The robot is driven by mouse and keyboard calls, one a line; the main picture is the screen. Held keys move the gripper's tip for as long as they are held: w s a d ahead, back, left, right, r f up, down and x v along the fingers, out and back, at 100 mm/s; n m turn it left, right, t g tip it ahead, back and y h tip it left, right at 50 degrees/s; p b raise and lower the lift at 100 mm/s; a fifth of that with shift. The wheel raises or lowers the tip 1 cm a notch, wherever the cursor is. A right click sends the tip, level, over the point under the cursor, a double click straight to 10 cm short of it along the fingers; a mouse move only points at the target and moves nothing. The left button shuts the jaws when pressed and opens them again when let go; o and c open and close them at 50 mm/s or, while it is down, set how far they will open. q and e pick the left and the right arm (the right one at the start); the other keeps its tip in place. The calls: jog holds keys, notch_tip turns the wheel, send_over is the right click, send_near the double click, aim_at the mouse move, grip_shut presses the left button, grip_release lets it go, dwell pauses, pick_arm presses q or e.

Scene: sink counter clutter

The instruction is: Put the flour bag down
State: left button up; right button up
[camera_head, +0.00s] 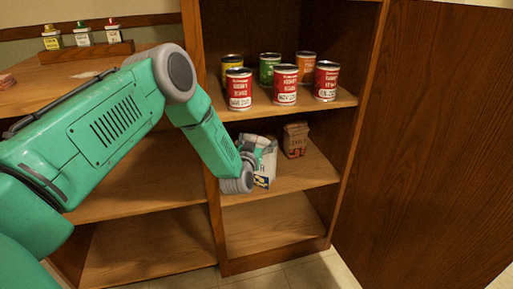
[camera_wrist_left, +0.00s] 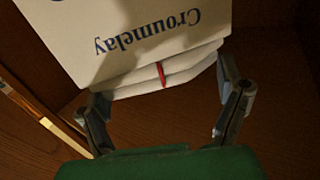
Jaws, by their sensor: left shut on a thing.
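The flour bag (camera_head: 268,160) is white with blue and yellow print and is in the middle shelf bay, partly hidden by my left gripper (camera_head: 250,163). In the left wrist view the bag (camera_wrist_left: 140,40) shows upside-down lettering and a folded end with a red tab. My left gripper (camera_wrist_left: 165,88) is shut on it, a finger at each side of the folded end. The bag is over the middle shelf (camera_head: 305,176); I cannot tell whether its base touches the board. My right gripper is not in view.
A brown paper bag (camera_head: 296,139) stands just right of and behind the flour bag. Several cans, including a red one (camera_head: 285,85), stand on the shelf above. The lower shelf (camera_head: 270,222) is empty. A wooden panel (camera_head: 420,140) stands at the right.

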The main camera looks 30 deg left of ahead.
pick_arm(q)
jog(key=shift+a+f+b, duration=0.15)
jog(key=shift+f+b, duration=0.2)
jog(key=shift+f, duration=0.15)
jog(key=o, duration=1.5)
jog(key=shift+s+f, duration=0.1)
jog(key=shift+s, duration=0.05)
jog(key=shift+o, duration=0.2)
